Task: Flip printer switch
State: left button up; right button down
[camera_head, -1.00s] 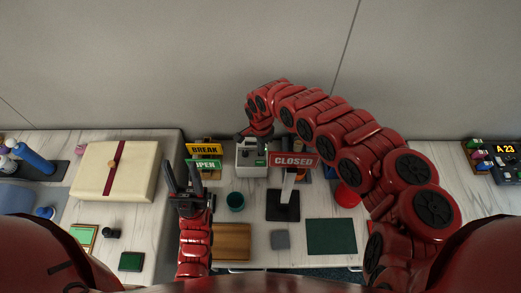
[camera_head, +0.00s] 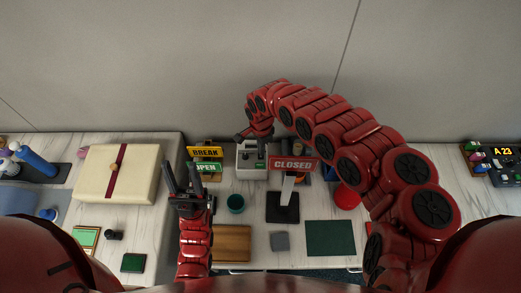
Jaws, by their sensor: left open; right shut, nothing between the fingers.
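A yellow BREAK sign (camera_head: 205,152) and a green OPEN sign (camera_head: 207,167) stand left of the printer. A cream box (camera_head: 90,172) lies far left.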

notch_tip(320, 180, up, 5)
jog(key=p, duration=0.3)
jog(key=shift+f, duration=0.1)
jog(key=shift+s+f, duration=0.1)
dwell(0.4)
